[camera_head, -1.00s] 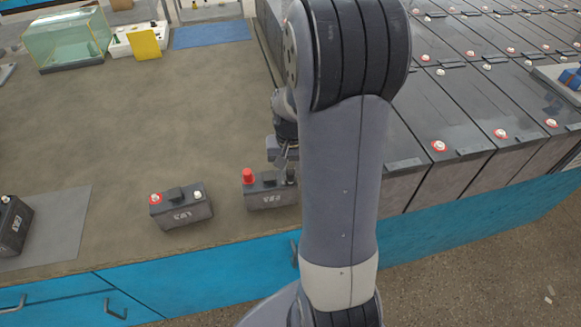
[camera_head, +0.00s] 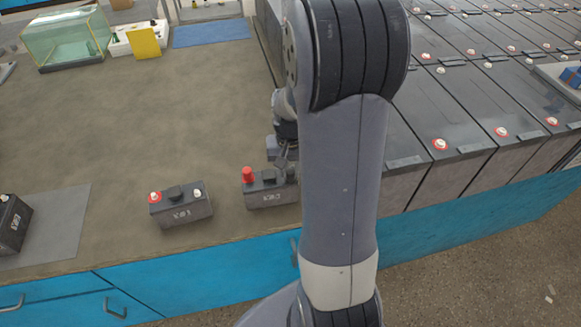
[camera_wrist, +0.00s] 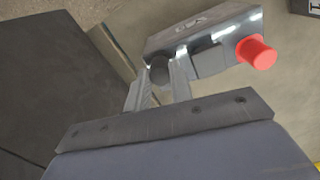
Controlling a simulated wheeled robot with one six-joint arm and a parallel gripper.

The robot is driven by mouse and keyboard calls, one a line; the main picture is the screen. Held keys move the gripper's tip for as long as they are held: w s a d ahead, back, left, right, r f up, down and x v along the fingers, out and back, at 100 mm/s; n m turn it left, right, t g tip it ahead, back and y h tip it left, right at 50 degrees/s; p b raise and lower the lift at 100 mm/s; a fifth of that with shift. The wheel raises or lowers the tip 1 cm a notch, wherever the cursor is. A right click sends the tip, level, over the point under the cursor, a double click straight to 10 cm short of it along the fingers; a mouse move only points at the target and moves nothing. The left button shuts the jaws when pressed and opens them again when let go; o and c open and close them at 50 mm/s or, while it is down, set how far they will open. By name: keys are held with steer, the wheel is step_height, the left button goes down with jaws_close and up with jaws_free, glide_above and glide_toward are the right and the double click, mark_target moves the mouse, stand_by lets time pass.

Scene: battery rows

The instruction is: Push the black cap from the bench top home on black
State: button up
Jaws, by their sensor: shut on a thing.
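The black cap (camera_wrist: 159,70) is between the two fingers of my gripper (camera_wrist: 161,75) in the wrist view. It stands at the black-post end of a dark grey battery (camera_wrist: 205,31), opposite a red cap (camera_wrist: 256,52). In the head view this battery (camera_head: 268,193) is on the bench, with the red cap (camera_head: 247,174) on its left post. My gripper (camera_head: 283,162) is over the battery's right end, partly behind my arm. The black post is hidden, and I cannot tell how far down the cap sits.
Another battery (camera_head: 181,208) with bare posts stands to the left, and one more (camera_head: 11,226) is on a grey mat (camera_head: 62,218). Tall dark battery blocks (camera_head: 440,140) stand close on the right.

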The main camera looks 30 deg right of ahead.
steer(key=shift+f, duration=0.15)
steer(key=o, duration=1.5)
steer(key=shift+r+p, duration=2.75)
steer(key=shift+r, duration=0.8)
